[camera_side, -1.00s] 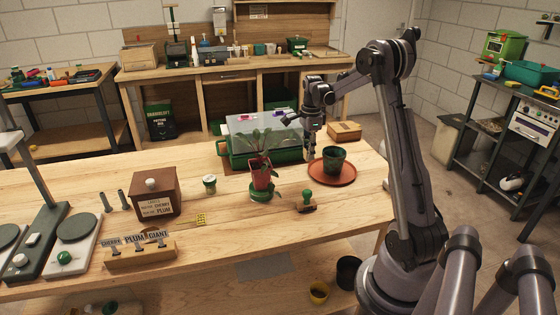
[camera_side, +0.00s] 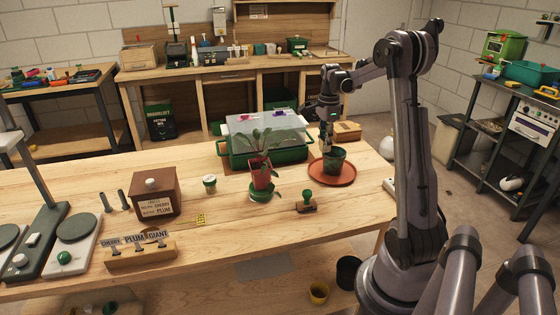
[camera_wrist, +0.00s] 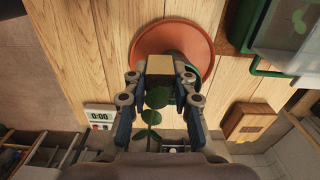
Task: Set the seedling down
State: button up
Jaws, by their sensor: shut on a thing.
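My gripper (camera_side: 327,145) is shut on a seedling and points down over the dark green pot (camera_side: 334,163). In the wrist view my gripper (camera_wrist: 160,80) has the seedling's green leaves (camera_wrist: 154,100) between its fingers, with a tan block (camera_wrist: 160,67) at the fingertips that looks like its plug. The pot (camera_wrist: 183,58) shows partly behind that block, on a round terracotta saucer (camera_wrist: 150,42). The saucer (camera_side: 345,178) also shows in the side view. I cannot tell whether the plug touches the pot.
A green propagator (camera_side: 240,158) with a clear lid stands left of the pot. A plant in a red pot (camera_side: 262,175), a stamp with a green knob (camera_side: 307,200) and a wooden box (camera_side: 347,132) are nearby. The wrist view shows a white timer (camera_wrist: 100,116).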

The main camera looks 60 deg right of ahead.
jog(key=r, duration=0.4)
jog(key=shift+w+a+r, duration=0.1)
jog(key=shift+a+r, duration=0.1)
jog(key=shift+r, duration=0.15)
jog(key=w+a+n, duration=0.4)
jog(key=a, duration=0.8)
jog(key=w+a+n, duration=0.4)
jog(key=a+n, duration=0.1)
jog(key=a, duration=0.7)
jog(key=w+a+f, duration=0.2)
jog(key=a+f, duration=0.1)
jog(key=f, duration=0.1)
jog(key=w+a+f, duration=0.2)
jog(key=a+f, duration=0.1)
jog(key=f, duration=0.1)
jog(key=w+a+f, duration=0.3)
jog(key=f, duration=0.1)
jog(key=shift+a+f, duration=0.1)
jog(key=shift+f, duration=2.05)
jog(key=shift+f, duration=0.1)
jog(key=o, duration=0.9)
jog(key=shift+o, duration=0.2)
